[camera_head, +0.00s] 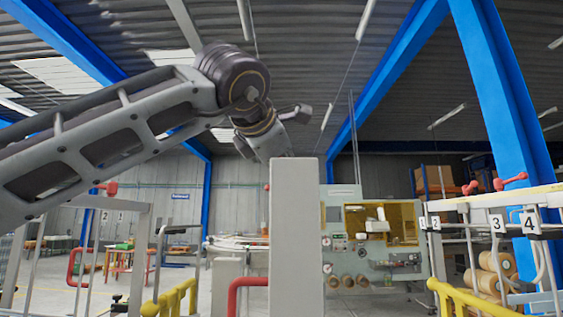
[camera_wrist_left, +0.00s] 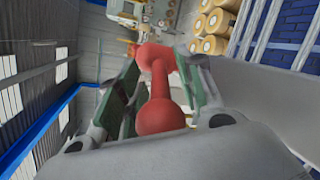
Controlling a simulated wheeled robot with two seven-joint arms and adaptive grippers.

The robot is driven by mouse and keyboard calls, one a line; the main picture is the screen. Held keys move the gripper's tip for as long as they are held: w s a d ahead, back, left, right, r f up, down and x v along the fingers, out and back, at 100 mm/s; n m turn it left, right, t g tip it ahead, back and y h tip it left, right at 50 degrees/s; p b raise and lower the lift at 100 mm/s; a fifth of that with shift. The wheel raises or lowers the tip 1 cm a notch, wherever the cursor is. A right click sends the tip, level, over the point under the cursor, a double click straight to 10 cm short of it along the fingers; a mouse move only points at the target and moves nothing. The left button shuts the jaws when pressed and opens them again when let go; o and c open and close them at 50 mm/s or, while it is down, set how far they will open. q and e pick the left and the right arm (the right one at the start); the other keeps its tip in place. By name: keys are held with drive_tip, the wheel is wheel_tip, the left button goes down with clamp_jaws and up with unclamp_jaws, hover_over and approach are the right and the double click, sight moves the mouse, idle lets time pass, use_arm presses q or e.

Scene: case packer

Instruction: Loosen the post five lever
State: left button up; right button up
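A red lever (camera_wrist_left: 160,92) with rounded ends shows in the left wrist view, lying lengthwise between the fingers of my left gripper (camera_wrist_left: 160,88). The fingers stand on either side of it, and gaps seem to show between the pads and its thin middle part. In the head view my left arm comes in from the left, and its wrist end goes down behind a plain grey post (camera_head: 296,240). The post hides the fingers and the lever there. No number shows on this post, so I cannot tell if it is post five. My right gripper is not in view.
Other red levers sit on rails at the left (camera_head: 108,188) and right (camera_head: 510,181). Number plates 3 (camera_head: 497,224) and 4 (camera_head: 529,220) hang at the right. Yellow guards (camera_head: 170,300) stand low in front. A packing machine (camera_head: 370,240) stands behind the post.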

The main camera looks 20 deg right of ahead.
use_arm(q)
drive_tip(key=shift+s, duration=0.1)
drive_tip(key=v, duration=1.1)
drive_tip(key=shift+s+a, duration=0.3)
